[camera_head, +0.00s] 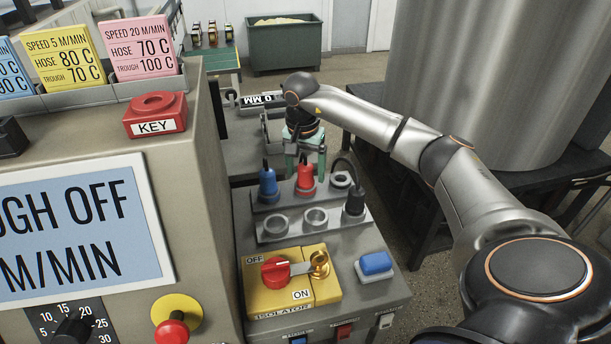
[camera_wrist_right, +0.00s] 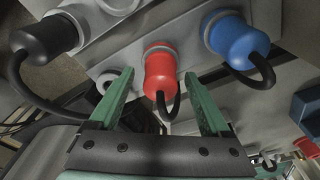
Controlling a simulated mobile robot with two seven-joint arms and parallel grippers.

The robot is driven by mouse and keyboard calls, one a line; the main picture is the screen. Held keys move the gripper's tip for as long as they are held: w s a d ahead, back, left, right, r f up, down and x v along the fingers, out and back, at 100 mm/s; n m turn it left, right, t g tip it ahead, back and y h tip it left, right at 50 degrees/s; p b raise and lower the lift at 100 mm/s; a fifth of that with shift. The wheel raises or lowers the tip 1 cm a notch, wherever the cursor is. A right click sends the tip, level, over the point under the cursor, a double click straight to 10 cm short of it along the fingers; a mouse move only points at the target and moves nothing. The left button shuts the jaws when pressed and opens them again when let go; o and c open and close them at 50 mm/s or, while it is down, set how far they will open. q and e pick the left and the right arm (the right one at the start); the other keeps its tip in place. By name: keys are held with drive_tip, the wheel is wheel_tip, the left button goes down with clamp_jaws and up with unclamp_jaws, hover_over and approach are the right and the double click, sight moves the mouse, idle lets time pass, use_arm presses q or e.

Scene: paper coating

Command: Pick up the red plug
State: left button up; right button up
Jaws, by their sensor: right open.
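The red plug (camera_head: 305,177) stands in the back row of the socket panel (camera_head: 262,213), between the blue plug (camera_head: 268,184) and an empty-looking grey socket. In the right wrist view the red plug (camera_wrist_right: 160,73) lies between the two green fingers, with its black cable hanging toward the palm. My right gripper (camera_head: 305,158) is open at the back of the panel, just behind and around the red plug's upper end. In the wrist view the right gripper (camera_wrist_right: 157,92) shows gaps on both sides of the plug. My left gripper is not in view.
The blue plug (camera_wrist_right: 234,40) and black plug (camera_wrist_right: 45,38) stand close on either side, with looping cables. The isolator switch (camera_head: 290,275) and blue button (camera_head: 376,263) sit in front. A control cabinet (camera_head: 200,165) rises at left; a large metal tank (camera_head: 480,75) stands at right.

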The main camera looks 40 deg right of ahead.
drive_tip(key=shift+c, duration=0.3)
clamp_jaws()
idle(0.3)
